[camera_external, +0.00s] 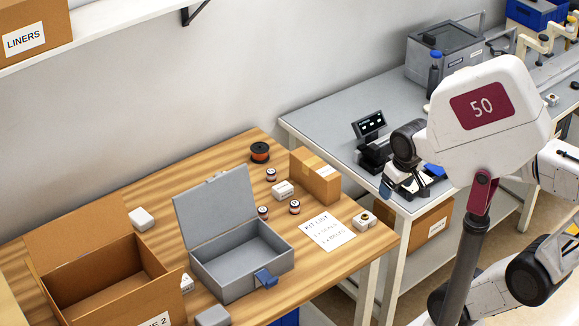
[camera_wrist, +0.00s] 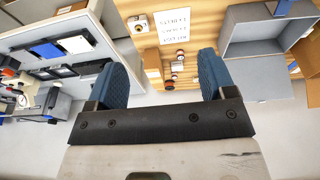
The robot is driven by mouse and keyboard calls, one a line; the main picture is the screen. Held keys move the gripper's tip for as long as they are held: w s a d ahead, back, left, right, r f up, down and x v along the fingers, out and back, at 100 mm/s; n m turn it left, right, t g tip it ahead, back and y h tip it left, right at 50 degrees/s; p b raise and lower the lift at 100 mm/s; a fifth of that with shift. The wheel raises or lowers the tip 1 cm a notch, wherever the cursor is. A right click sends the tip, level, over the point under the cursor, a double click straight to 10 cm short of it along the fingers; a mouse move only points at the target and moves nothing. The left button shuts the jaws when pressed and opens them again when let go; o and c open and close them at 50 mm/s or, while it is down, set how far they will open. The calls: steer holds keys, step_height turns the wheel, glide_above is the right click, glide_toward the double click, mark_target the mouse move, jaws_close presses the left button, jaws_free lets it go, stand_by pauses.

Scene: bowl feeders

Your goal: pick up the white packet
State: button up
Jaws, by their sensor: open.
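Several small white items lie on the wooden table, and I cannot tell for certain which is the white packet. A plain, rounded white block (camera_external: 141,218) lies at the back left, behind the open carton. A white box with dark print (camera_external: 283,191) sits in front of a brown carton. Another white piece with a dark mark (camera_external: 187,284) is partly hidden between the open carton and the grey case. My gripper (camera_external: 410,183) is open, with blue fingers, over the grey bench's front edge, well right of these items. In the wrist view my gripper (camera_wrist: 162,72) has nothing between its fingers.
An open grey case (camera_external: 240,262), an open brown carton (camera_external: 105,275), a closed brown carton (camera_external: 315,178), small striped reels and a kit list sheet (camera_external: 328,231) crowd the wooden table (camera_external: 110,213). A display stand (camera_external: 372,140) stands on the grey bench near my gripper.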

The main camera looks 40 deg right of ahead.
steer(key=w+a+n, duration=0.5)
steer(key=w+a, duration=0.3)
steer(key=w, duration=0.5)
steer(key=n+g, duration=0.3)
steer(key=n, duration=1)
glide_above(184, 280)
step_height(184, 280, down, 23)
steer(key=shift+w+d+r, duration=0.1)
steer(key=shift+d+r, duration=0.05)
steer(key=shift+r, duration=0.05)
steer(key=shift+a+f, duration=0.1)
steer(key=shift+a, duration=0.1)
steer(key=shift+f, duration=1.3)
